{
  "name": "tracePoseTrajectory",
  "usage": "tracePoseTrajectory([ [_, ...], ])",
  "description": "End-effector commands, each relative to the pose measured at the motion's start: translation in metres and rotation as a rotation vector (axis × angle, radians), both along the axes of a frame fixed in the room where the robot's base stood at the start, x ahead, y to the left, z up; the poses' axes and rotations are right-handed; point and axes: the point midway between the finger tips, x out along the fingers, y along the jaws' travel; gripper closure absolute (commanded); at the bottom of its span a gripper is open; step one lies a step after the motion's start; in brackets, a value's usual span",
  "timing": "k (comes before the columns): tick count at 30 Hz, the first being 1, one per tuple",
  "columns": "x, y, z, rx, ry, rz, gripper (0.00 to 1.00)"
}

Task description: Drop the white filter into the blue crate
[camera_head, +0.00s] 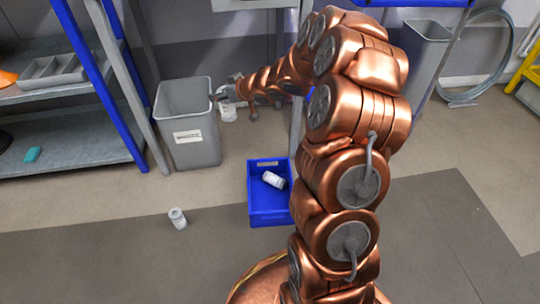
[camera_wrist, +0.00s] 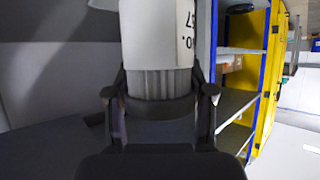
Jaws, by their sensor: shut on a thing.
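My gripper (camera_wrist: 160,104) is shut on a white filter (camera_wrist: 157,35), a white cylinder with dark print and a grey ribbed end. In the head view my gripper (camera_head: 229,92) is beside the grey bin's right edge, and the held filter (camera_head: 228,113) shows just below it, partly hidden. The blue crate (camera_head: 270,217) stands on the floor nearer to my base, apart from the gripper. Another white filter (camera_head: 273,180) lies tilted inside the crate. A further white filter (camera_head: 178,219) stands on the floor left of the crate.
A grey bin (camera_head: 195,152) with a label stands behind and left of the crate. A shelf rack (camera_head: 70,142) with blue posts is at the left. Another grey bin (camera_head: 424,50) and a coiled hose are at the back right. Floor left of the crate is mostly clear.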

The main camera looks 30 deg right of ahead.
Motion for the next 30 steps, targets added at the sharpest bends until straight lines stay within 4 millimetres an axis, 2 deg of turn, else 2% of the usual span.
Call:
tracePoseTrajectory([
  [1,0.000,-0.012,-0.015,0.000,0.009,-0.001,0.82],
  [6,-0.001,-0.040,-0.054,0.002,0.007,0.026,0.82],
  [14,-0.014,-0.076,-0.118,0.004,0.006,0.079,0.82],
  [21,-0.038,-0.102,-0.179,0.002,0.004,0.135,0.82],
  [30,-0.082,-0.116,-0.252,0.004,0.002,0.210,0.82],
])
